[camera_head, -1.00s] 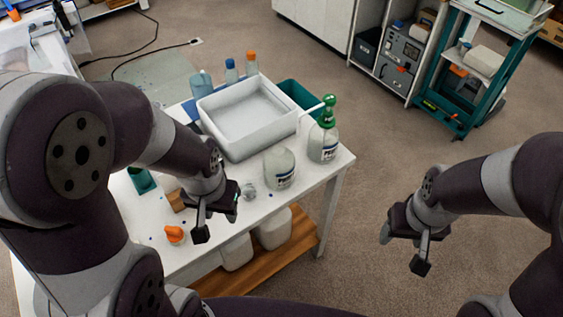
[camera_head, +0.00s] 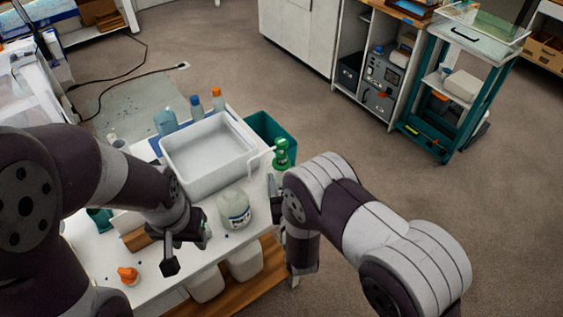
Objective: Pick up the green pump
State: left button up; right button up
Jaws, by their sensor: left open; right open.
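The green pump (camera_head: 281,152) stands upright at the right side of the white table (camera_head: 112,253), with a pale spout pointing left. The jar below it is mostly hidden behind my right arm. My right gripper (camera_head: 275,200) is just below the pump in the picture, largely hidden by its own wrist; the visible part is open. I cannot tell whether it touches the jar. A clear labelled jar without a pump (camera_head: 234,208) stands to the left. My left gripper (camera_head: 187,252) is open and empty over the table's front, left of that jar.
A white tub (camera_head: 208,155) lies left of the pump, with a teal bin (camera_head: 270,130) behind. Several bottles (camera_head: 166,121) stand at the back. An orange item (camera_head: 128,275) lies at the front left. Floor to the right is clear up to the teal cart (camera_head: 440,110).

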aim_at(280, 152)
jog(key=w, duration=0.3)
jog(key=w+a+p, duration=0.1)
jog(key=w, duration=0.2)
jog(key=w+p, duration=0.1)
jog(key=w, duration=0.3)
jog(key=shift+a+r, duration=0.2)
jog(key=shift+w+f, duration=0.15)
jog(key=c, duration=1.1)
